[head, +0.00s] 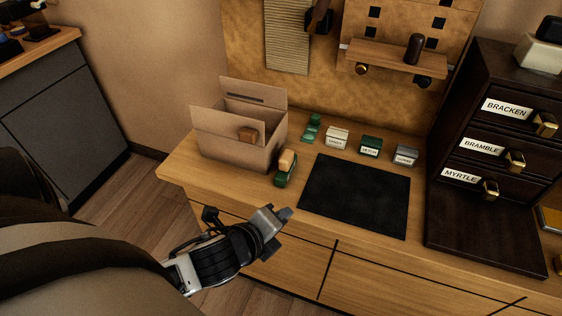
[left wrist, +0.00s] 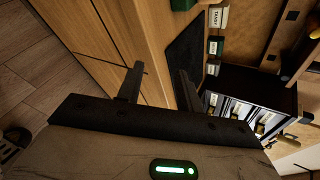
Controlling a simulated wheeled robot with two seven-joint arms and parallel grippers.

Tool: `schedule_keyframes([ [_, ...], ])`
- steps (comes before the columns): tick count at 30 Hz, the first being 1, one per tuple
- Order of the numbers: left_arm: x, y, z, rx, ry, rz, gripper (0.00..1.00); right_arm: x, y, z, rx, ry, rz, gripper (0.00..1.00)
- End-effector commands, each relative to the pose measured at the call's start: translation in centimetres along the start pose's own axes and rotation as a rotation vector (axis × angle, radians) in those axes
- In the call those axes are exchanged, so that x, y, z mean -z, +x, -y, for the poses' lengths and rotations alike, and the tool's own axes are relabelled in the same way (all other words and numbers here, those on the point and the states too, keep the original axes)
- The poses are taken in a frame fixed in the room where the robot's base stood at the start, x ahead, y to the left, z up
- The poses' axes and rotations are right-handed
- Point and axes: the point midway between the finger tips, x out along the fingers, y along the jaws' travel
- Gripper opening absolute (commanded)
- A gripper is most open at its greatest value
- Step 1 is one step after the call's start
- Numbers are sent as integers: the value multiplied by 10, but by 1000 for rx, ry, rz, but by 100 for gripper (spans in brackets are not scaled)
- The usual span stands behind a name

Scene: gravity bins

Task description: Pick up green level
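A green block with a light wooden piece on top (head: 285,176) stands on the wooden counter by the front right corner of the cardboard box. A smaller green piece (head: 311,131) lies farther back, right of the box. I cannot tell for sure which of the two is the level. My left gripper (head: 279,220) is in front of the counter's edge, apart from both. In the left wrist view its two fingers (left wrist: 160,85) are spread with nothing between them. A green thing (left wrist: 183,4) is cut by the top edge there. My right gripper is not in view.
An open cardboard box (head: 240,151) holds a brown block. A black mat (head: 355,195) lies bare on the counter. Small labelled boxes in white (head: 337,138), green (head: 371,147) and grey (head: 405,155) stand behind it. A dark drawer cabinet (head: 490,130) stands at right.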

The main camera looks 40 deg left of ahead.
Motion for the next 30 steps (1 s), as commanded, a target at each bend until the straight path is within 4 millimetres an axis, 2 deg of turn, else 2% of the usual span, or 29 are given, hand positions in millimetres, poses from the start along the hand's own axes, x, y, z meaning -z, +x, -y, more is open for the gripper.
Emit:
schedule_keyframes([
  [1, -14, -4, 12, 19, 226, 50, 36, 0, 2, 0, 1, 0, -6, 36],
  [3, -31, -12, 27, 22, 506, 122, 36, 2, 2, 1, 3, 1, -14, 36],
  [6, -50, -22, 45, 12, 811, 212, 36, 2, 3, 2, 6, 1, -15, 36],
  [10, -64, -32, 59, -12, 1043, 288, 36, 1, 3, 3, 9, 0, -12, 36],
  [14, -71, -28, 65, -25, 1121, 317, 36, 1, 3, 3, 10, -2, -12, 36],
  [24, -89, 39, 74, -27, 1121, 317, 36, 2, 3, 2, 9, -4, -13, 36],
  [30, -95, 63, 77, -25, 1121, 314, 36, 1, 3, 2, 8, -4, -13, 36],
])
